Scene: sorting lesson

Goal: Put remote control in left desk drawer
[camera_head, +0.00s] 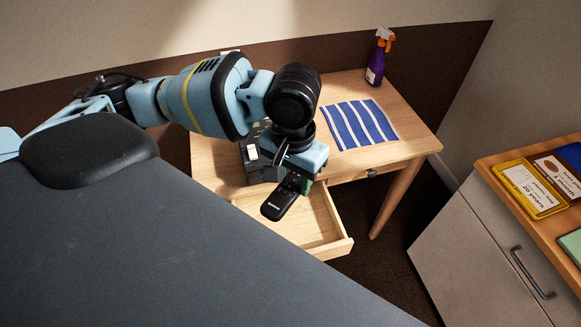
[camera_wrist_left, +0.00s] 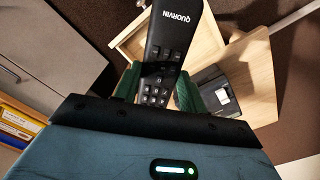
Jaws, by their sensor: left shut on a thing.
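The black remote control (camera_head: 281,199) is held in my left gripper (camera_head: 297,181), which is shut on it. The remote hangs above the open left desk drawer (camera_head: 330,247) and appears clear of it. In the left wrist view the remote (camera_wrist_left: 172,48) sits between the green fingers of the gripper (camera_wrist_left: 157,88), its buttons facing the camera. The drawer (camera_wrist_left: 130,42) is behind it, partly hidden by the remote. In the head view, my arm and dark body part hide some of the drawer and desk. My right gripper is not in view.
The wooden desk (camera_head: 405,137) holds a striped cloth (camera_head: 360,124), a purple spray bottle (camera_head: 376,66) and a dark boxy object (camera_head: 256,168) beside my gripper. A second drawer with a knob (camera_head: 372,173) looks closed. A cabinet (camera_head: 478,250) stands at right with a yellow-framed item (camera_head: 530,189).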

